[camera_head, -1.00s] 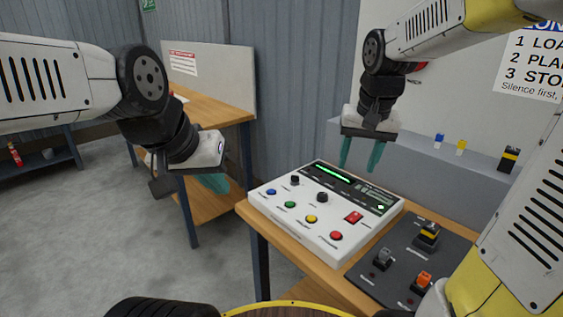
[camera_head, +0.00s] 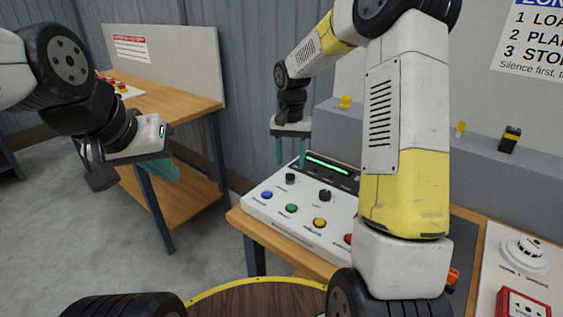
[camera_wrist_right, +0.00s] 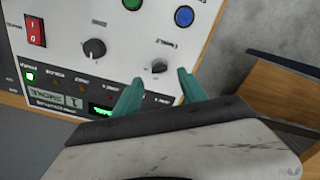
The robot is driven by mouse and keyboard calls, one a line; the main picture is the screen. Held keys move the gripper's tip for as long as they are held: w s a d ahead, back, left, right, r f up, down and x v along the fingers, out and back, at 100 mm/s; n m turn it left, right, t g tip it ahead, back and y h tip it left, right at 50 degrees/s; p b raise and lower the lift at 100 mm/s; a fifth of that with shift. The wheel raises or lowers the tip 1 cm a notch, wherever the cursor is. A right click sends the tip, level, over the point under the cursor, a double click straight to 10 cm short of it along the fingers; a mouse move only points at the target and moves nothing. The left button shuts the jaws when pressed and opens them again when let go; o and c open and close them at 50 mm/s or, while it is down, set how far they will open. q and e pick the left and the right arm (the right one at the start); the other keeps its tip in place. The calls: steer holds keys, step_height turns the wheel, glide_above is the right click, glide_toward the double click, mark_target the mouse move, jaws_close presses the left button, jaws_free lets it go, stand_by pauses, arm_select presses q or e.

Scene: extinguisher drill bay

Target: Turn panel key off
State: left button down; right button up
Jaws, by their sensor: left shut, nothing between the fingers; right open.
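The white control panel (camera_head: 283,214) sits on the wooden table. It carries two black knobs: a smaller one at the far left (camera_head: 290,178) and a larger one (camera_head: 325,195) to its right. I cannot tell for certain which is the key. My right gripper (camera_head: 290,160) is open and points down just above the smaller knob. In the right wrist view the smaller knob (camera_wrist_right: 159,66) shows just beyond the gap between the fingertips, and the larger knob (camera_wrist_right: 94,48) lies to the left. My left gripper (camera_head: 165,170) is shut and empty, left of the panel.
My right arm hides the panel's right part in the head view. Blue (camera_head: 267,195), green (camera_head: 291,209) and yellow (camera_head: 319,223) buttons line its front. A red rocker switch (camera_wrist_right: 35,31) shows in the wrist view. A grey ledge (camera_head: 470,160) stands behind; another bench (camera_head: 170,104) is at left.

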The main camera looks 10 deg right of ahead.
mark_target(290, 177)
step_height(290, 177, down, 5)
steer(key=shift+r, duration=0.1)
steer(key=shift+c, duration=0.2)
jaws_close()
